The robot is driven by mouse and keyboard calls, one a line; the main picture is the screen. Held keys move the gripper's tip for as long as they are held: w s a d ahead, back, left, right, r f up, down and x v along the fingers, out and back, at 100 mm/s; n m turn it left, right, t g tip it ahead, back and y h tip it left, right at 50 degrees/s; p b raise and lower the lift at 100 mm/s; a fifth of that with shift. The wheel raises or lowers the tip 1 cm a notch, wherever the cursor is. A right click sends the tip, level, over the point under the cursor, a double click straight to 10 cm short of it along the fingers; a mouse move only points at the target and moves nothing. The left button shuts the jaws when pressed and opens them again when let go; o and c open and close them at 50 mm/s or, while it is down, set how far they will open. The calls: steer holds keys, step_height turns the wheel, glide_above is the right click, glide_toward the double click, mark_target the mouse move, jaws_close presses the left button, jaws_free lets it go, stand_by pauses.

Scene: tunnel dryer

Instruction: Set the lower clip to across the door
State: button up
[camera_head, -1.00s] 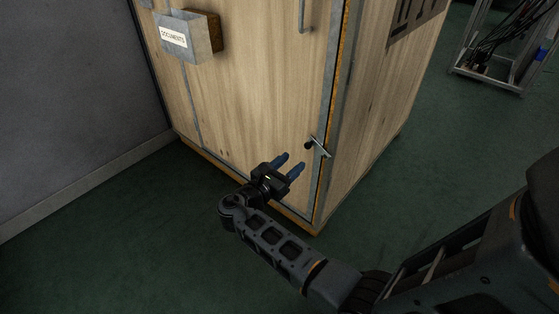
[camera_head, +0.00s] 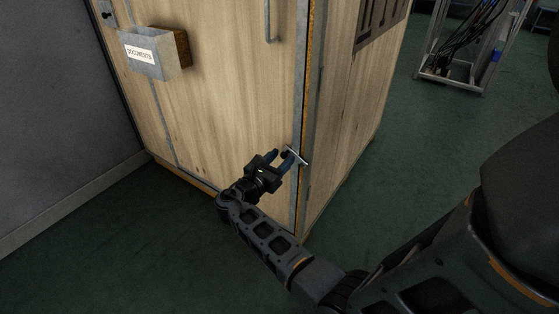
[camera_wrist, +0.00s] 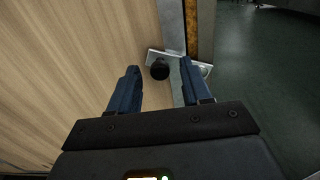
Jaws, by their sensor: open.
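The lower clip (camera_head: 298,157) is a small metal bar with a dark knob near the bottom of the wooden door (camera_head: 235,100), at its right edge. In the wrist view the clip (camera_wrist: 185,62) lies crosswise over the door's metal edge strip, with its black knob (camera_wrist: 160,69) on the door side. My gripper (camera_head: 281,157) is open, with its blue fingers pointing at the clip. In the wrist view the knob shows between and just beyond the fingertips of my gripper (camera_wrist: 160,68). The right finger hides part of the bar. I cannot tell whether a finger touches it.
A documents box (camera_head: 155,55) and a door handle (camera_head: 270,22) are on the door higher up. A metal frame with cables (camera_head: 465,45) stands at the back right. The green floor (camera_head: 385,190) right of the cabinet is clear.

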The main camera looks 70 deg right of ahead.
steer(key=shift+c, duration=0.4)
jaws_close()
steer(key=shift+w+n+p, duration=0.1)
steer(key=shift+n+p, duration=0.5)
steer(key=shift+p, duration=0.55)
steer(key=shift+w+f+n+p, duration=0.1)
steer(key=shift+f+n+p, duration=0.55)
steer(key=shift+n, duration=0.4)
steer(key=shift+w+f+n+p, duration=0.1)
steer(key=shift+f+n+p, duration=0.55)
steer(key=shift+n, duration=0.4)
steer(key=shift+o, duration=0.4)
jaws_free()
